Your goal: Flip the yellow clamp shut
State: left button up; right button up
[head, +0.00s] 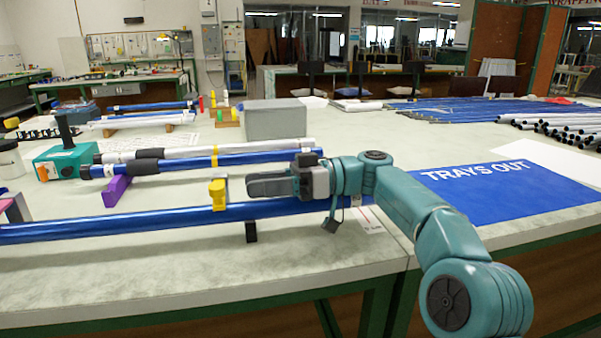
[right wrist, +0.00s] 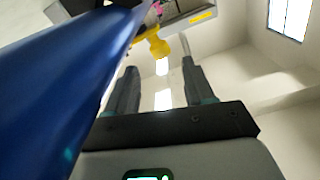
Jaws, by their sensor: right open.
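The yellow clamp (head: 218,194) sits on the long blue rod (head: 120,224) in the front of the bench. Its upper part sticks up above the rod; I cannot tell exactly how its flap stands. My right gripper (head: 251,186) is just right of the clamp, above the rod, with its fingers pointing left at it. In the right wrist view the gripper (right wrist: 158,75) is open and empty, and the clamp (right wrist: 157,42) shows beyond the fingertips, apart from them. The blue rod (right wrist: 55,75) runs close along the left of that view. My left gripper is not in view.
Behind the clamp, blue and white rods lie on a purple support (head: 116,190) beside a teal tool (head: 65,162). A grey box (head: 275,120) stands farther back. A blue mat (head: 510,192) marked "TRAYS OUT" lies to the right. A dark support (head: 251,232) stands under the rod.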

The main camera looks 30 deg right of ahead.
jog(key=p+v, duration=0.1)
jog(key=v, duration=0.6)
jog(key=shift+d+r+p, duration=0.15)
jog(key=shift+d+p, duration=0.05)
jog(key=shift+p, duration=0.2)
jog(key=shift+s+d, duration=0.2)
jog(key=shift+d, duration=0.3)
